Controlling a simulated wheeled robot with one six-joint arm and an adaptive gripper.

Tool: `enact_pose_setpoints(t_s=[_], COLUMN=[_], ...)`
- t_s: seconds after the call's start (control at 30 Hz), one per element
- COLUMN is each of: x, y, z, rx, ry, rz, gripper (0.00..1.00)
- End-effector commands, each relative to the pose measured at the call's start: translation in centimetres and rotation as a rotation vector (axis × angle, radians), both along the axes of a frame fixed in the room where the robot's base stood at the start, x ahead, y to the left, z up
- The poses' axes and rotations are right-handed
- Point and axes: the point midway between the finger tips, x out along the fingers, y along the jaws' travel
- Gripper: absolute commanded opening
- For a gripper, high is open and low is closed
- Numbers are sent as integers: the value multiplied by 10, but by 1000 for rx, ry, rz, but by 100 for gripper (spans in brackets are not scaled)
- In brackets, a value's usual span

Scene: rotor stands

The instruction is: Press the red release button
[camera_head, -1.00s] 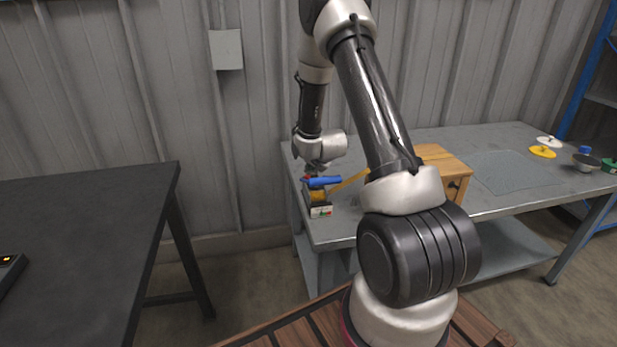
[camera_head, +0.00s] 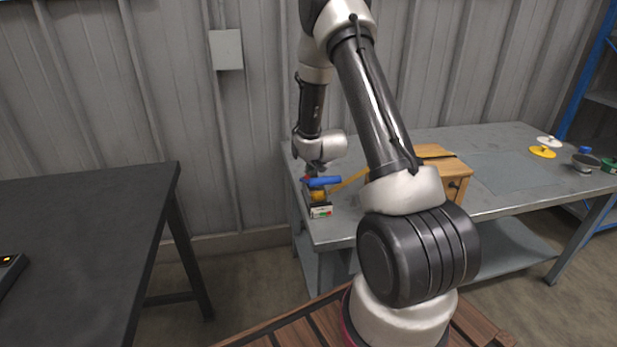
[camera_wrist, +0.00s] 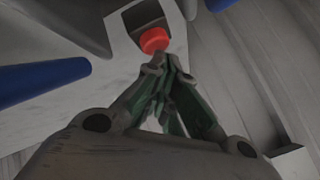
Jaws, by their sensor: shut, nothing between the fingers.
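The red release button (camera_wrist: 153,40) shows in the wrist view, set in a dark square recess in a pale panel. My gripper (camera_wrist: 168,64) is shut with nothing between its fingers. Its fingertips are right beside the button's lower right edge in that view; I cannot tell whether they touch it. In the head view my gripper (camera_head: 316,167) is over a small device (camera_head: 320,210) at the left end of the grey bench. The device has blue bar-like parts (camera_head: 323,181) and a yellow part. The fingertips are mostly hidden there.
Blue bars (camera_wrist: 40,80) lie to the left and top of the fingers in the wrist view. A wooden box (camera_head: 458,168) stands on the grey bench (camera_head: 400,224), right of the device. Discs and small pots are at the far right. A black table (camera_head: 80,230) stands left.

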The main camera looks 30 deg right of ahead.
Motion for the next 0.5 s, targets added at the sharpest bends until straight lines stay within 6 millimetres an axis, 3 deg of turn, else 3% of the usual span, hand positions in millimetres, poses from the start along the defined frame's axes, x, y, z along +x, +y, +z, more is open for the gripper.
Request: enact_pose_setpoints(t_s=[0.5], x=[0], y=[0], z=[11], rx=[0], ry=[-1], rz=[0], gripper=[0])
